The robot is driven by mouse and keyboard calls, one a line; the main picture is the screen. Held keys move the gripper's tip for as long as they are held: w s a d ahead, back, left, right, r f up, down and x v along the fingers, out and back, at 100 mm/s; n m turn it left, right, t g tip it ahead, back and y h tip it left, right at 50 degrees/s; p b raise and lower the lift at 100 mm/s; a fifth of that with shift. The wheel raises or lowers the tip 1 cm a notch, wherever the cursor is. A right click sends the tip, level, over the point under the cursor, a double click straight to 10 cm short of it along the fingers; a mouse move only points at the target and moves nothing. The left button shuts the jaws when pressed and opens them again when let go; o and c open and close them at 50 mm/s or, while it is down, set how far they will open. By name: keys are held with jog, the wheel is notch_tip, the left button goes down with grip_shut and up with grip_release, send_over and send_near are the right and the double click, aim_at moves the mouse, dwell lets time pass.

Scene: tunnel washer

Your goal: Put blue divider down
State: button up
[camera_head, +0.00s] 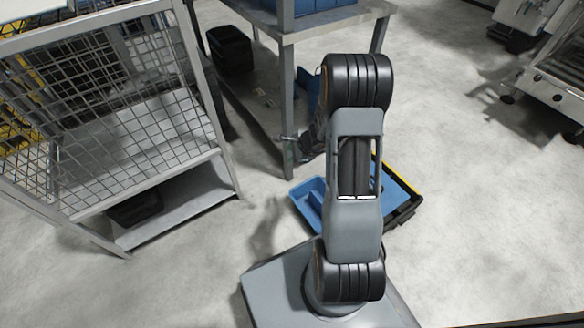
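My arm stands in the middle of the view and hides much of what lies behind it. My gripper (292,138) is small and partly hidden beside the table's front leg, left of my arm. I cannot tell whether its fingers are open or shut. A blue piece (307,90) shows between the table leg and my arm; I cannot tell whether it is the blue divider or whether anything holds it. A blue tray-like container (309,197) lies on the floor behind my arm, with another blue part (399,197) and a black and yellow edge to its right.
A grey table (345,22) with a lower shelf stands behind, with blue containers (318,5) on top and a black bin (231,48) below. A wire-mesh rack (120,95) fills the left. A metal cart (550,90) stands far right. Floor at right is clear.

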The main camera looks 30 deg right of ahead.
jog(key=s+a+r+n+g, duration=0.1)
jog(key=s+a+r+n, duration=0.35)
jog(key=r+n, duration=0.2)
jog(key=s+a+r+n+g, duration=0.1)
jog(key=s+a+r+n, duration=0.2)
jog(key=a+r+n, duration=0.3)
jog(key=s+r+n+g+h, duration=0.1)
jog(key=s+r+n+h, duration=0.2)
jog(key=s+r+n, duration=0.5)
jog(key=s, duration=0.3)
jog(key=shift+d+h, duration=0.15)
jog(key=shift+h, duration=0.15)
jog(key=w+p+v, duration=0.3)
jog(key=p+v, duration=0.9)
jog(key=w+r+p+v, duration=0.1)
jog(key=w+p+v, duration=0.2)
jog(key=p+v, duration=0.9)
jog(key=w+r+p+v, duration=0.1)
jog(key=w+p+v, duration=0.2)
jog(key=p+v, duration=0.9)
jog(key=shift+s+r+t, duration=0.4)
jog(key=shift+r, duration=0.1)
